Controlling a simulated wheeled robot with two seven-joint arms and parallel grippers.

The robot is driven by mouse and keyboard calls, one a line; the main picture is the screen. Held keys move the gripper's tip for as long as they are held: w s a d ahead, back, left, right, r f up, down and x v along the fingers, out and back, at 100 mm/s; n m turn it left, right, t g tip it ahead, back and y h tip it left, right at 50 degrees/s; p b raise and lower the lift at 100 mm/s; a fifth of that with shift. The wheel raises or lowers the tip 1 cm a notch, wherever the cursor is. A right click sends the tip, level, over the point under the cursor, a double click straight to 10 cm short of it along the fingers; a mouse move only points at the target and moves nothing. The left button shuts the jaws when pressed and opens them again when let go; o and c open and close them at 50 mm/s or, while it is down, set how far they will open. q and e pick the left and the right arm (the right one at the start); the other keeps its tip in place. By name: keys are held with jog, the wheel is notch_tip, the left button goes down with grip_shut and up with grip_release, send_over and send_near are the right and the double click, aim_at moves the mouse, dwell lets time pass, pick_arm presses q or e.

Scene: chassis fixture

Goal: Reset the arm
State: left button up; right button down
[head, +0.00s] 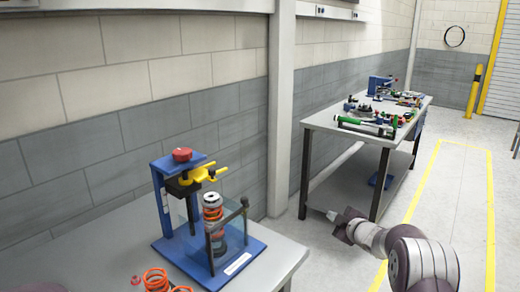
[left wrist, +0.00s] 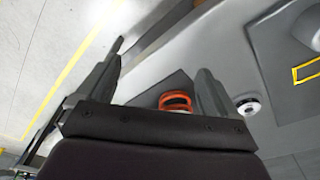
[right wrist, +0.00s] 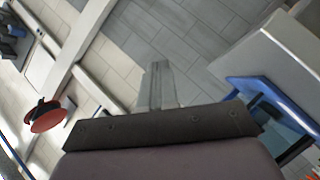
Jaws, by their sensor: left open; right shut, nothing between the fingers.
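My right arm reaches in from the lower right of the head view. Its gripper (head: 332,215) is out over the floor in front of the far workbench, clear of the blue fixture. In the right wrist view the right fingers (right wrist: 157,70) are shut together with nothing between them. My left gripper is outside the head view. In the left wrist view its two fingers (left wrist: 161,60) stand wide apart and empty. An orange spring (left wrist: 175,101) shows past its palm, near the right finger, partly hidden.
A blue press fixture (head: 170,200) with a red knob (head: 182,154) and a spring (head: 212,213) stands on the near table (head: 105,245). Loose orange springs (head: 157,280) lie at its front. A cluttered workbench (head: 320,118) stands farther back. The floor at right is open.

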pick_arm(q)
jog(key=shift+d+r+p, duration=0.1)
jog(key=shift+r+p, duration=0.2)
jog(key=shift+r, duration=0.3)
jog(key=shift+s+r+p, duration=0.1)
jog(key=shift+r+p, duration=0.2)
jog(key=shift+s+r+p, duration=0.15)
jog(key=shift+r+p, duration=0.15)
jog(key=shift+r, duration=0.05)
pick_arm(e)
jog(key=s+f+m+g+h, duration=0.3)
jog(key=s+m+g, duration=0.25)
jog(key=s, duration=0.65)
jog(key=s+f+m+g+h, duration=0.2)
jog(key=s+f+m+g, duration=0.3)
jog(key=s, duration=0.7)
pick_arm(q)
jog(key=shift+r+p, duration=1.15)
pick_arm(e)
jog(key=s+a+r+m+g, duration=0.1)
jog(key=s+a+r, duration=0.2)
jog(key=s, duration=0.7)
jog(key=s+a+r+m+g, duration=0.1)
jog(key=s+a+r+m, duration=0.1)
jog(key=s, duration=0.8)
jog(key=shift+a+r+y, duration=0.4)
jog(key=shift+a+r, duration=0.5)
